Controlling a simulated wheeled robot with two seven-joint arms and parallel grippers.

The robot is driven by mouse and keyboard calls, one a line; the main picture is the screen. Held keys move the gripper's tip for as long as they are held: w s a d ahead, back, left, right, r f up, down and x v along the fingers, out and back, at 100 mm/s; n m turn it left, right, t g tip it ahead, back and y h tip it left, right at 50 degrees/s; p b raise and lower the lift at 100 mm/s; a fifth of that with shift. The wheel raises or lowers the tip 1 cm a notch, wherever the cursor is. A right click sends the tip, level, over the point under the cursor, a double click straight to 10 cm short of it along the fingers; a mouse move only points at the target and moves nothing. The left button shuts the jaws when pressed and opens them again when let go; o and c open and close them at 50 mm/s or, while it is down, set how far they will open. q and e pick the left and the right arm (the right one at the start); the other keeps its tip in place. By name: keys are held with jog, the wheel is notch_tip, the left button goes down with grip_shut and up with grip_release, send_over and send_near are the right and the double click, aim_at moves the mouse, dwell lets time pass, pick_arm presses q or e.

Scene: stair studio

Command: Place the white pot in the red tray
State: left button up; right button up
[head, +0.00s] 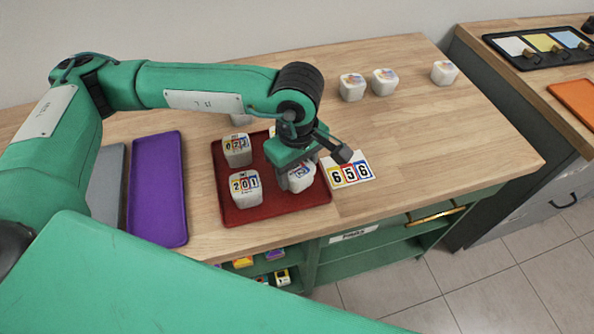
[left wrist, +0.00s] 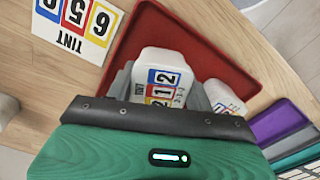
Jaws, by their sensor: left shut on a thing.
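The red tray (head: 285,203) lies on the wooden table and also shows in the left wrist view (left wrist: 205,45). My left gripper (head: 297,182) is over the tray's right part, pointing down, shut on a white pot (head: 303,176). That pot's coloured number label faces up in the left wrist view (left wrist: 162,85). I cannot tell whether its base touches the tray. Two other white pots are in the tray at left: one marked 201 (head: 245,188) in front, one (head: 236,150) behind it. My right gripper is not in view.
A card marked 656 (head: 349,174) lies right of the tray. Three white pots (head: 352,87), (head: 385,82), (head: 444,72) stand at the back. Another (head: 241,119) is partly behind my arm. A purple tray (head: 158,190) and a grey tray (head: 106,180) lie left.

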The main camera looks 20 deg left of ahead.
pick_arm(q)
jog(key=shift+f, duration=0.75)
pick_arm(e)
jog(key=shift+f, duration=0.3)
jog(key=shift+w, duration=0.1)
pick_arm(q)
jog(key=shift+f, duration=0.1)
jog(key=o, duration=1)
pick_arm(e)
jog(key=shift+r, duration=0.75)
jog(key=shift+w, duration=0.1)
